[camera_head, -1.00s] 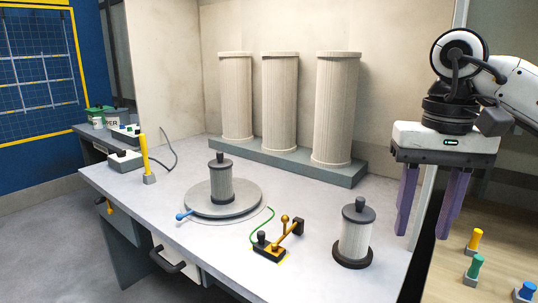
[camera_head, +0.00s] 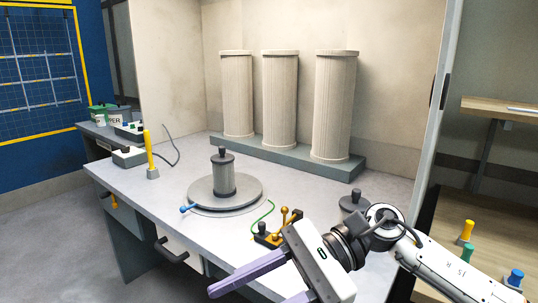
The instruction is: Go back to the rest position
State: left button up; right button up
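My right gripper (camera_head: 258,285) is low at the front right of the grey workbench, its two purple fingers spread apart and pointing left. Nothing shows between the fingers. My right arm (camera_head: 450,262) comes in from the lower right and covers much of the bench's front right corner. My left gripper is not in view.
A ribbed canister (camera_head: 224,178) stands on a round turntable (camera_head: 256,190). A second canister (camera_head: 354,200) is mostly hidden behind my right gripper and arm. A brass-and-black device (camera_head: 270,238) sits close behind the fingers. Three tall columns (camera_head: 280,100) stand at the back.

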jog(key=w+d+f+m+t+y, duration=0.1)
jog(key=w+d+f+m+t, duration=0.15)
jog(key=m+t, duration=0.7)
jog(key=w+d+f+m+t+y, duration=0.1)
jog(key=w+f+m+t, duration=0.2)
jog(key=m, duration=1.1)
jog(key=w+d+f+m+t+y, duration=0.1)
jog(key=w+m+t, duration=0.2)
jog(key=m+t, duration=0.7)
jog(key=d+f+m+h, duration=0.6)
jog(key=f+m+h, duration=0.2)
jog(key=f+m, duration=0.35)
jog(key=s+d+f+m+g+h, duration=0.3)
jog(key=s+f+m, duration=0.4)
jog(key=s+f, duration=0.3)
jog(key=s+d+f+m+g+h, duration=0.3)
jog(key=s+d+f+m+g, duration=0.2)
jog(key=s+f, duration=0.5)
notch_tip(320, 180, down, 4)
jog(key=d+m, duration=0.2)
jog(key=shift+s+d+m+g, duration=0.15)
jog(key=shift+d+m+g, duration=0.1)
jog(key=shift+m+g, duration=0.1)
